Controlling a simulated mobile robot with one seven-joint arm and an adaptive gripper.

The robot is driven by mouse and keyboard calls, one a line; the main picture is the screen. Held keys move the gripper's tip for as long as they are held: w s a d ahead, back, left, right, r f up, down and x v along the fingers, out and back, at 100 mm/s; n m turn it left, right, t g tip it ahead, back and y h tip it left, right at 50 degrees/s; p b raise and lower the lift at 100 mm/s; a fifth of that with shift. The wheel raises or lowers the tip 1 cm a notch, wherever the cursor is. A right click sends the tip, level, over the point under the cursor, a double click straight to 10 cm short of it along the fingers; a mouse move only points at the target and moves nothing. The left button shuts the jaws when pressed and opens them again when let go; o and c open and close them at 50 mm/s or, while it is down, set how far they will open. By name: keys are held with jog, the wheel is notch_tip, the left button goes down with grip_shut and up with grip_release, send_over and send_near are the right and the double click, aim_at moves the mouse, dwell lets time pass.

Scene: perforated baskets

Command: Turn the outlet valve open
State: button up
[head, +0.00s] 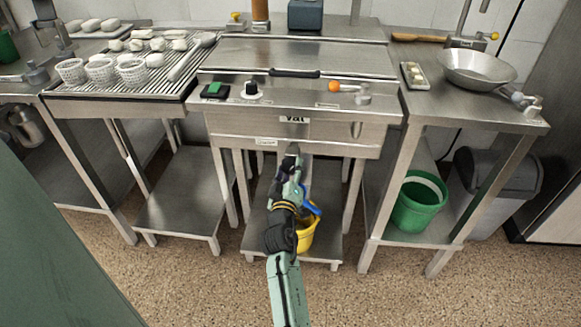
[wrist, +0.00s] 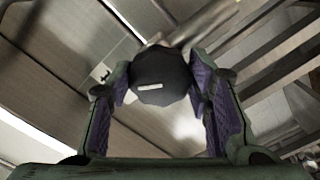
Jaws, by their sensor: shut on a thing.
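My gripper (head: 293,160) reaches up under the front panel of the steel fryer-like unit (head: 230,128). In the wrist view my gripper (wrist: 162,82) has its two purple-lined fingers on either side of a dark, many-sided knob (wrist: 160,68), shut on it. The knob carries a short white mark, slightly tilted. A pale metal pipe or stem shows behind it. The knob appears to be the outlet valve's. In the head view my arm and gripper hide the valve.
A yellow bucket (head: 307,238) with something blue at it stands on the lower shelf behind my arm. Steel table legs flank my arm. A green bucket (head: 418,203) is at right. The unit's panel has an orange-knobbed lever (head: 335,86) and a black dial (head: 251,88).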

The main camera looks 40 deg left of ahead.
jog(key=n+p, duration=0.2)
jog(key=n, duration=0.2)
jog(key=shift+r, duration=0.15)
jog(key=shift+n+p, duration=0.5)
jog(key=shift+n, duration=0.8)
jog(key=o, duration=1.1)
jog(key=shift+o, duration=0.2)
jog(key=v, duration=0.7)
jog(key=shift+s+d, duration=0.2)
